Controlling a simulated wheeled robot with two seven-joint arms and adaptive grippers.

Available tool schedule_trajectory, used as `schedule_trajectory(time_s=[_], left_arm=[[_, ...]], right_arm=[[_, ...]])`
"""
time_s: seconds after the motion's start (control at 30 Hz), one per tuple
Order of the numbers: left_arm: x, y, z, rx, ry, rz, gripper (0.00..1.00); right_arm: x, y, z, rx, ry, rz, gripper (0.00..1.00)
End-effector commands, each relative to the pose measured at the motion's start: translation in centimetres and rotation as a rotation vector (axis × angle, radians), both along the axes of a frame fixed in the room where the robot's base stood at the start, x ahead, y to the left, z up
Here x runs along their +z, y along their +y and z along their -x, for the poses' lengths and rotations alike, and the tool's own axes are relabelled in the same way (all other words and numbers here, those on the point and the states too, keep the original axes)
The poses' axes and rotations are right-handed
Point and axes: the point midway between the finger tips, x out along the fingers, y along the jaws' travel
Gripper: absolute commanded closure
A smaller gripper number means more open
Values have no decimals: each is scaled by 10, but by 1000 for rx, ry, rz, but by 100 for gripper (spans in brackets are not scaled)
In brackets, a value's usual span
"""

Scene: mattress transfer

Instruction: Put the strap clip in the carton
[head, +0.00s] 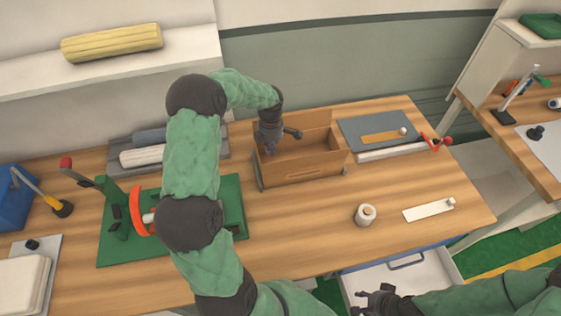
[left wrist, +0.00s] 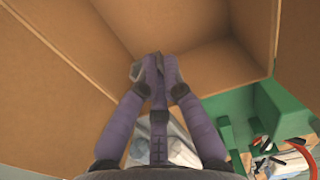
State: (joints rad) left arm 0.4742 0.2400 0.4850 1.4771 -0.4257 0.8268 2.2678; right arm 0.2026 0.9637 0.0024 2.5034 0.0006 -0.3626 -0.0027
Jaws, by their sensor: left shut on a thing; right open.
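The carton (head: 303,170) is an open brown box near the back middle of the table. Its inner walls and floor fill much of the left wrist view (left wrist: 65,55). My left gripper (head: 275,138) is at the carton's left part, above its opening. In the left wrist view the fingertips (left wrist: 155,72) are closed together on a small grey thing (left wrist: 137,72), which I take as the strap clip. The fingers hide most of it. My right gripper (head: 372,300) is open and empty in front of the table, over an open drawer.
A white spool (head: 365,215) and a white strip (head: 428,210) lie at right. Front middle tabletop is clear.

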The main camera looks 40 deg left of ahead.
Motion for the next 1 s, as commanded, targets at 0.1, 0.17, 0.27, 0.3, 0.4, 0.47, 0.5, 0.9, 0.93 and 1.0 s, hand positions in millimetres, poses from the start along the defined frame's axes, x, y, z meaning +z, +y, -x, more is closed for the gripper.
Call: schedule_trajectory(time_s=[0.1,0.17,0.27,0.3,0.4,0.47,0.5,0.9,0.93,1.0], left_arm=[[-20,0,0,0,1,0,100],[-25,0,0,-1,0,0,100],[-30,0,0,-1,-1,-1,100],[-33,0,0,-1,0,0,100],[-43,0,0,-1,2,1,100],[-52,0,0,-1,1,1,100],[-58,0,0,-1,1,0,100],[-68,0,0,-1,-2,-1,100],[-69,0,0,-1,-2,-1,100],[-70,0,0,-1,-1,-1,89]], right_arm=[[-4,0,0,0,0,0,57],[-5,0,0,0,0,0,57],[-5,0,0,0,0,0,57],[-6,0,0,0,0,0,57],[-8,0,0,0,0,0,57],[-10,0,0,0,0,0,57],[-11,0,0,0,0,0,57],[-13,0,0,0,0,0,57],[-14,0,0,0,0,0,57],[-16,0,0,0,0,0,57]])
